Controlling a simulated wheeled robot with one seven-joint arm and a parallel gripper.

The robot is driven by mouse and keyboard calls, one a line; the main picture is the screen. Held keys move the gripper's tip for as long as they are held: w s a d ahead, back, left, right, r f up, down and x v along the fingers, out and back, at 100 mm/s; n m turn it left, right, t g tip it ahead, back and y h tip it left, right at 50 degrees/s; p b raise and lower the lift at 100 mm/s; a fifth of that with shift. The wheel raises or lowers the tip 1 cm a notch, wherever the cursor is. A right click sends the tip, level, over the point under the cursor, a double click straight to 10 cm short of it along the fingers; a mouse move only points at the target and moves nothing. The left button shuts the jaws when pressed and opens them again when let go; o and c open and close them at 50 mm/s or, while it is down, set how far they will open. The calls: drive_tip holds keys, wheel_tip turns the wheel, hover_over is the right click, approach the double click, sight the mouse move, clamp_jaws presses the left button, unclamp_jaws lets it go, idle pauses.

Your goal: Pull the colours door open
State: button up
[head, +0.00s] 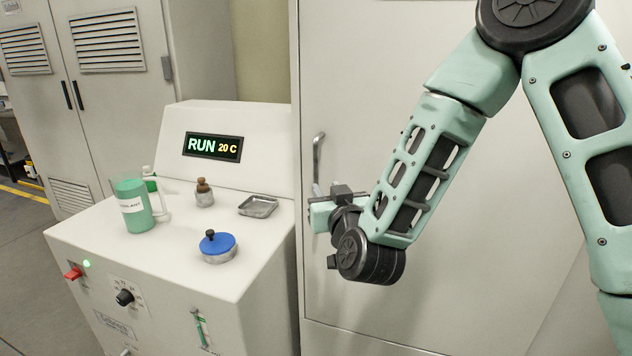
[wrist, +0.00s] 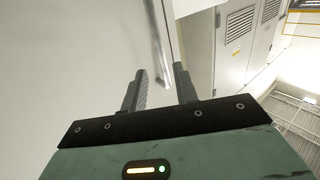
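The large pale cabinet door (head: 440,255) fills the middle and right of the head view and looks shut; no label shows on it. Its upright metal bar handle (head: 318,155) is near the door's left edge. In the wrist view the handle (wrist: 159,50) runs down toward the gap between my fingers. My gripper (wrist: 160,80) is open, with one dark finger on each side of the handle's lower end. Whether the fingers touch the bar, I cannot tell. In the head view my gripper is at the handle's lower part, its fingers partly hidden.
Grey lockers (head: 110,100) stand behind; open floor is at far left.

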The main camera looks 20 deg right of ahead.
sight(317, 174)
drive_tip(key=w, duration=0.4)
drive_tip(key=w+p, duration=0.1)
drive_tip(key=w, duration=0.4)
drive_tip(key=shift+w+d+r, duration=0.1)
drive_tip(key=shift+w+d, duration=0.1)
drive_tip(key=shift+w, duration=0.1)
clamp_jaws()
